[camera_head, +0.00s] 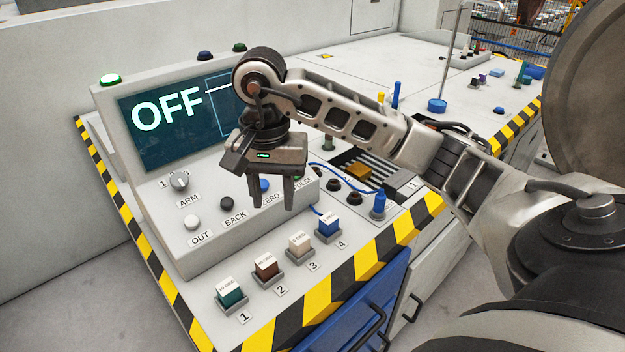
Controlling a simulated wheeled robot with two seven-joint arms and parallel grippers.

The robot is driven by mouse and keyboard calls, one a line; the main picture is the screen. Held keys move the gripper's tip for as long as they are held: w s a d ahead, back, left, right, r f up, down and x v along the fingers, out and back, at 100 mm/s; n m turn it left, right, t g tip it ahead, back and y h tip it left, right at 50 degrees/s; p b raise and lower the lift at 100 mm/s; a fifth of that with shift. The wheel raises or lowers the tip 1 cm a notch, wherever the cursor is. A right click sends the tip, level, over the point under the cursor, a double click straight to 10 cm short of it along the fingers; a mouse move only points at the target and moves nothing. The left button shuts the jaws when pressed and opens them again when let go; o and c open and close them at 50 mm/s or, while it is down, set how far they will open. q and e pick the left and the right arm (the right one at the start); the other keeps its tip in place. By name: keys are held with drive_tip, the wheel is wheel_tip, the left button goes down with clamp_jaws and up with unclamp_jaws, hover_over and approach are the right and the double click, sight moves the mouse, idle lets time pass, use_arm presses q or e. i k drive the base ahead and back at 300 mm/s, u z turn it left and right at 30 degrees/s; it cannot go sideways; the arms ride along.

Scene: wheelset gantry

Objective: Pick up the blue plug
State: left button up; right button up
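A blue block-shaped plug (328,228) with a white labelled top stands in the socket marked 4, at the right end of a row on the console's front. A blue connector-like piece (379,204) stands upright farther right, near a blue cable; I cannot tell which of the two is the blue plug meant. My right gripper (271,205) hangs fingers down over the console's button panel, left of and above both blue pieces. Its fingers are apart with nothing between them. It hides part of the screen and panel. My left gripper is not in view.
Teal (230,292), brown (267,266) and beige (300,244) blocks stand in sockets 1 to 3. The screen (160,115) reads OFF. A knob (179,181) and buttons sit on the raised panel. Yellow and blue posts (396,95) stand behind my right arm.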

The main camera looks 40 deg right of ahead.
sight(379, 205)
drive_tip(key=u, duration=2.6)
drive_tip(key=k, duration=2.75)
drive_tip(key=z, duration=0.9)
drive_tip(key=i, duration=0.5)
drive_tip(key=z, duration=0.05)
